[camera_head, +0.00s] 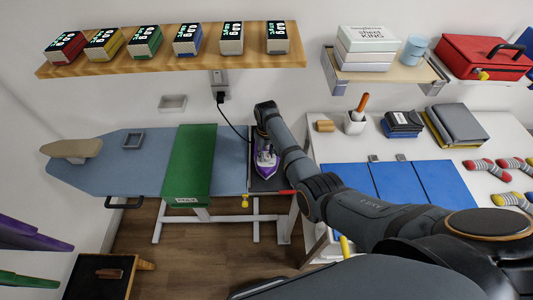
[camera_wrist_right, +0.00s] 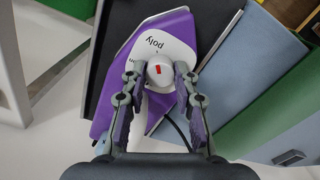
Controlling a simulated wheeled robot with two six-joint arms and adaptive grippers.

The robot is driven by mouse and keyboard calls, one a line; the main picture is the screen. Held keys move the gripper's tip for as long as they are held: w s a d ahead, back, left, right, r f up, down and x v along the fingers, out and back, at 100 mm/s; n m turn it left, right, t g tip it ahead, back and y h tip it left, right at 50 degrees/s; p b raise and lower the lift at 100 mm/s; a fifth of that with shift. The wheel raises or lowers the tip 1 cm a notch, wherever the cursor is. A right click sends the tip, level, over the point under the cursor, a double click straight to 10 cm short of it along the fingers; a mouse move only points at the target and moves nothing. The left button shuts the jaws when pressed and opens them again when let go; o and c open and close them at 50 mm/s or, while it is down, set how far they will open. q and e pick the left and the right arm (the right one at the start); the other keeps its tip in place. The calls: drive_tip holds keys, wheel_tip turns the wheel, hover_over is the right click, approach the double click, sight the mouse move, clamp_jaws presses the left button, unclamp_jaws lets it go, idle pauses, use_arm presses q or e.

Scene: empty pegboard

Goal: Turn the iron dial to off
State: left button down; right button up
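The iron (camera_head: 265,165) is purple and white and sits at the right end of the ironing board, with a cord running up to a wall outlet. In the right wrist view, the iron's white dial (camera_wrist_right: 160,77) has a red mark pointing roughly toward the "poly" label (camera_wrist_right: 153,43). Another label at the left is partly hidden by a finger, and no "off" label is readable. My right gripper (camera_wrist_right: 157,68) is open, with its fingertips on either side of the dial; I cannot tell whether they touch it. My left gripper is not in view.
The blue ironing board (camera_head: 110,158) carries a folded green cloth (camera_head: 190,165) left of the iron. A white table (camera_head: 470,160) with blue panels, a cup and socks stands to the right. A wooden shelf (camera_head: 170,55) with several boxes hangs above.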

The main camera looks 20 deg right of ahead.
clamp_jaws()
